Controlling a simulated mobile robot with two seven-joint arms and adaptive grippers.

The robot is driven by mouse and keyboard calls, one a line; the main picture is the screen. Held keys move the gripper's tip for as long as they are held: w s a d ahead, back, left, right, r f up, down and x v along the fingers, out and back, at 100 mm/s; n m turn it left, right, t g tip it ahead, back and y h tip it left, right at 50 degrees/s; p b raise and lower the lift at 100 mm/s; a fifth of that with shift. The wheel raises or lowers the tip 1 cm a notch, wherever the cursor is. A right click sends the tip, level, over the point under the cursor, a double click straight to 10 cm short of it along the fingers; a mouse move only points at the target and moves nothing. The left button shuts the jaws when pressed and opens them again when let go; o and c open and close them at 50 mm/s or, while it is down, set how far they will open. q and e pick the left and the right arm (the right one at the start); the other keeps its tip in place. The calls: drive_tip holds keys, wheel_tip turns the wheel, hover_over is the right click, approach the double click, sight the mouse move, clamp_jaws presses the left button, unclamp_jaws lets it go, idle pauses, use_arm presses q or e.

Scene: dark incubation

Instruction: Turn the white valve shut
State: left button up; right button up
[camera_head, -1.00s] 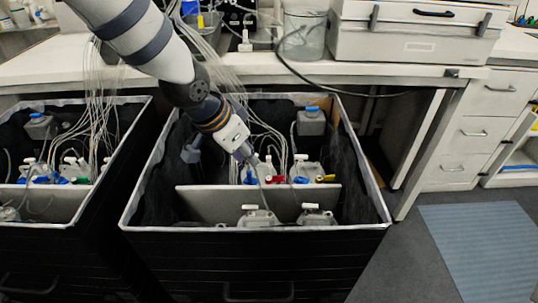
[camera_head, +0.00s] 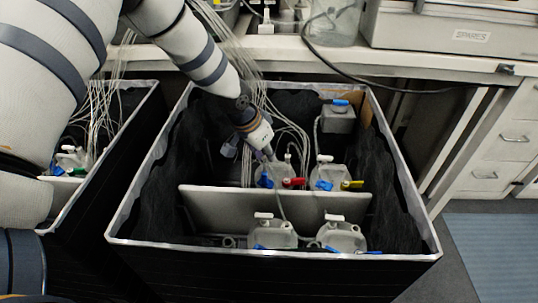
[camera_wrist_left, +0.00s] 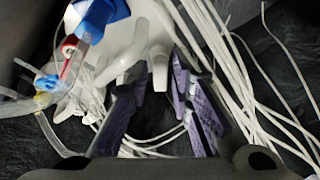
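Several grey-white bottles stand in the black-lined crate (camera_head: 285,239), with blue, red and yellow fittings. White T-shaped handles top some of them, at the front left (camera_head: 263,215), front right (camera_head: 334,217) and back right (camera_head: 325,158). My left gripper (camera_head: 263,154) reaches down at the back-left bottle, partly hiding it. In the left wrist view, its purple fingers (camera_wrist_left: 160,88) are spread apart. A narrow white post (camera_wrist_left: 160,66), perhaps the white valve, stands between or just beyond the fingertips; contact cannot be told. My right gripper is not in view.
A light partition (camera_head: 275,207) divides the crate. Thin white tubes (camera_wrist_left: 235,75) hang close beside my left fingers. A grey block (camera_head: 338,120) sits at the crate's back right. A second crate (camera_head: 118,145) stands at left; the bench edge (camera_head: 400,65) runs behind.

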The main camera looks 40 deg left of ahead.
use_arm(q)
clamp_jaws()
drive_tip(key=shift+f, duration=0.1)
drive_tip(key=shift+a+f+m+h, duration=0.1)
drive_tip(key=shift+m+h, duration=0.3)
drive_tip(key=shift+m, duration=0.7)
drive_tip(key=m+g+h+b, duration=0.1)
drive_tip(key=m, duration=0.3)
drive_tip(key=shift+w+a+f+b, duration=0.1)
drive_tip(key=shift+b, duration=0.3)
drive_tip(key=shift+m+g+h+b, duration=0.5)
drive_tip(key=shift+m+g+b, duration=0.15)
drive_tip(key=shift+m, duration=0.95)
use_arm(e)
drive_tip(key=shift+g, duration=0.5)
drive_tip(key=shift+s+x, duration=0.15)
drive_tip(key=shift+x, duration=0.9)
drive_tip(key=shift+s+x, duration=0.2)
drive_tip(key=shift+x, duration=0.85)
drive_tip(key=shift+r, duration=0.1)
